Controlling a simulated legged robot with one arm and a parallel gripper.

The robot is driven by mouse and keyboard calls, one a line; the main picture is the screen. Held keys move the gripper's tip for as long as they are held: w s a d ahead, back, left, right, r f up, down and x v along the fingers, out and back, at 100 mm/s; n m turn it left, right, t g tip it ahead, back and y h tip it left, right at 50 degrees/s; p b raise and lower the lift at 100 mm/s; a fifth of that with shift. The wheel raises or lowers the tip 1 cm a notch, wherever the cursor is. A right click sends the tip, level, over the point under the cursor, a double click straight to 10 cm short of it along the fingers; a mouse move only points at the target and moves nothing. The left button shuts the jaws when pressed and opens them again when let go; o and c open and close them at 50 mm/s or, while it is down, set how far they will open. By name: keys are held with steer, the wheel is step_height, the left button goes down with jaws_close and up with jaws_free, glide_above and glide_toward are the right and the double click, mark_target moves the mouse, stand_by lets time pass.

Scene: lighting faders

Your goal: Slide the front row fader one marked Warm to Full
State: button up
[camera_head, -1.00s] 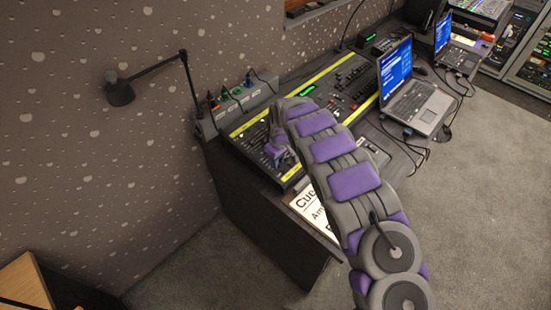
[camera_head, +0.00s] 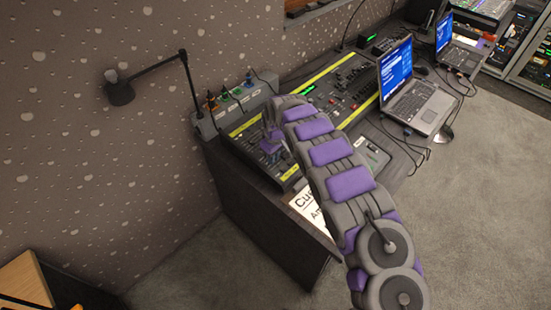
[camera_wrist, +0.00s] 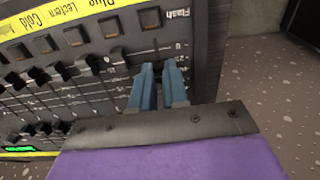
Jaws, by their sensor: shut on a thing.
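The lighting console (camera_head: 345,85) lies on the desk, with yellow label strips and rows of faders. No Warm label is readable. My gripper (camera_wrist: 160,70) has two blue fingers shut over the fader track at the panel's end, below the "Flash" marking. In the head view my arm reaches to the console's near left end, where the fingers are too small to make out.
A grey socket box (camera_head: 235,103) with plugs runs behind the console. An open laptop (camera_head: 408,85) stands right of it. A white printed sheet (camera_head: 308,208) lies by the desk's front edge.

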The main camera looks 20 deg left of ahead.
steer(key=shift+w+a+r, duration=0.1)
steer(key=shift+w+a, duration=0.25)
steer(key=shift+a, duration=0.45)
steer(key=shift+w+a+r, duration=0.1)
steer(key=shift+w+a, duration=0.2)
steer(key=shift+a, duration=0.5)
steer(key=o, duration=0.4)
steer(key=shift+o, duration=0.2)
steer(key=shift+r, duration=0.1)
steer(key=shift+r+p, duration=0.4)
steer(key=shift+r, duration=0.75)
steer(key=shift+r, duration=0.45)
step_height(320, 180, up, 16)
steer(key=d+p, duration=0.1)
steer(key=p, duration=0.2)
steer(key=shift+s+d+p, duration=0.15)
steer(key=shift+s+p, duration=0.05)
steer(key=shift+p, duration=0.15)
